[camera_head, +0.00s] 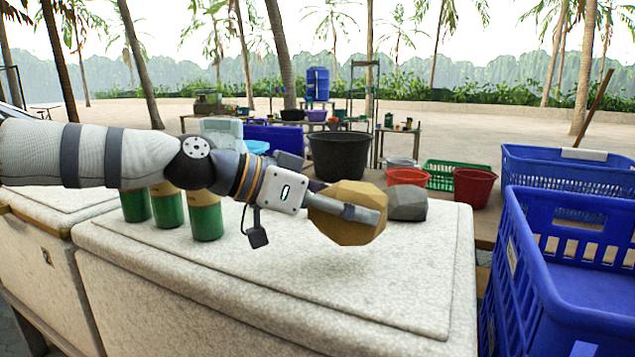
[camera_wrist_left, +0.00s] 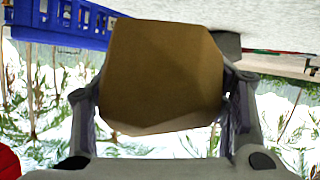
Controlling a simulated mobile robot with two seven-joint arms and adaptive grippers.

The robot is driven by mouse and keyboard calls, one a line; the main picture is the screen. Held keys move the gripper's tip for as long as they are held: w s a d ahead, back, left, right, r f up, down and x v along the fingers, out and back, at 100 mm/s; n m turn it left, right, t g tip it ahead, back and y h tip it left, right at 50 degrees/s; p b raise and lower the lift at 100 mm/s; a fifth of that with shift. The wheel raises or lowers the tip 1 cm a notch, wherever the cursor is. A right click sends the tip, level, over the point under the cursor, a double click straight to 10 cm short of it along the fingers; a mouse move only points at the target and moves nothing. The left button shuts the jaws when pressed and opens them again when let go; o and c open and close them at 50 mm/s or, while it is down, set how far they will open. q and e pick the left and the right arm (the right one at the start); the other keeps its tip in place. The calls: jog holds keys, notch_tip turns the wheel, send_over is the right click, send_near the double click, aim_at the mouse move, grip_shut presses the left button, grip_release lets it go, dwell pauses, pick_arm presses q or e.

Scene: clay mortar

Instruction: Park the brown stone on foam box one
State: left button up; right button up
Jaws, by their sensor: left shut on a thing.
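The brown stone (camera_head: 345,229) is a faceted tan lump in my left gripper (camera_head: 362,213), above the white foam box (camera_head: 300,290) near its right part. In the left wrist view the brown stone (camera_wrist_left: 165,75) fills the space between the two fingers of my left gripper (camera_wrist_left: 165,100). The head view does not show clearly whether its underside touches the lid. A grey stone (camera_head: 406,203) rests on the same foam box, just right of the brown stone. I cannot tell which box is number one. My right gripper is not in view.
Several green jars (camera_head: 205,216) stand on the foam box behind my left arm. Another foam box (camera_head: 50,207) is at the left. Blue crates (camera_head: 560,250) stand at the right. A black bucket (camera_head: 338,157) and red tubs (camera_head: 473,187) are behind. The front lid area is clear.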

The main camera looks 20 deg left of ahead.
pick_arm(q)
jog(key=shift+w+d+f, duration=0.25)
jog(key=shift+d+f, duration=0.05)
jog(key=shift+d, duration=0.15)
jog(key=f, duration=0.3)
jog(key=shift+w+d+f+b, duration=0.2)
jog(key=shift+d+f+b, duration=0.05)
jog(key=shift+f+b, duration=0.15)
jog(key=shift+r, duration=0.1)
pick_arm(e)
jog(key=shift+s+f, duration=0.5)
pick_arm(q)
jog(key=o, duration=1.9)
jog(key=shift+s+f, duration=0.1)
jog(key=shift+f, duration=0.2)
jog(key=shift+o, duration=0.2)
